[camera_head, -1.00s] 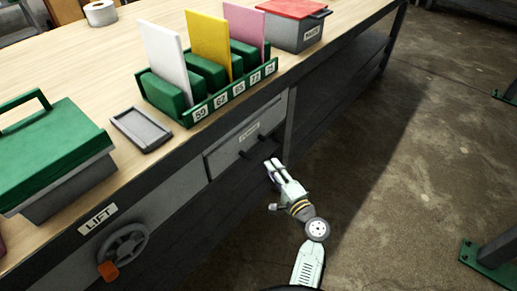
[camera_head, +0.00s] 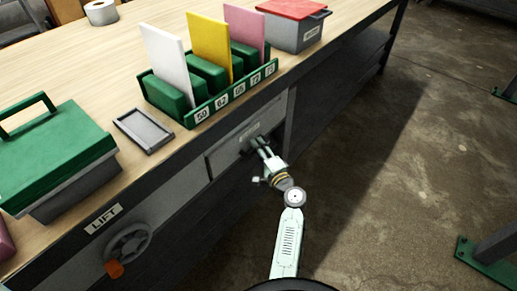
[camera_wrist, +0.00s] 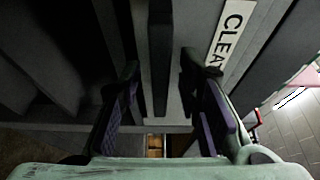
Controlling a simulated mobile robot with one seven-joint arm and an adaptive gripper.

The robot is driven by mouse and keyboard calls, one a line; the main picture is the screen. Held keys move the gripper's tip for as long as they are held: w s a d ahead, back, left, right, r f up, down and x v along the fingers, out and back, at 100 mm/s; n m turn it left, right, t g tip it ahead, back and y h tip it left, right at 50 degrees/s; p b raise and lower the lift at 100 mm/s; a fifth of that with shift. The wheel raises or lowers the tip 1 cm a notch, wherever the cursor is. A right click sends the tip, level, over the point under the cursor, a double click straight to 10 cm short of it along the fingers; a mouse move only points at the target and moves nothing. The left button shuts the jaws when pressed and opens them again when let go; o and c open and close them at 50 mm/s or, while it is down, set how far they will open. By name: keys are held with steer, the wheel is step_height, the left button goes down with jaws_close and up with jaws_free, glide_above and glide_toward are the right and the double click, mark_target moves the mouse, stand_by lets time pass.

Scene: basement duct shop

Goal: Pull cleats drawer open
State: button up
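The cleats drawer (camera_head: 222,157) is a grey front under the bench top, and it looks shut. Its label (camera_wrist: 229,38) reads "CLEA" in the wrist view, with the rest cut off. Its dark bar handle (camera_wrist: 160,60) stands out from the front. My gripper (camera_wrist: 160,78) is open, with one finger on each side of the handle and a visible gap to both. In the head view my gripper (camera_head: 259,143) is at the drawer front and hides much of the handle.
On the bench (camera_head: 105,65) stand a green rack (camera_head: 233,95) with coloured cards, a small grey tray (camera_head: 144,130), a green-lidded box (camera_head: 50,150) and a red-lidded box (camera_head: 295,30). A lift handwheel (camera_head: 128,243) juts from the bench front.

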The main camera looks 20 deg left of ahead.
jaws_close()
stand_by(0.7)
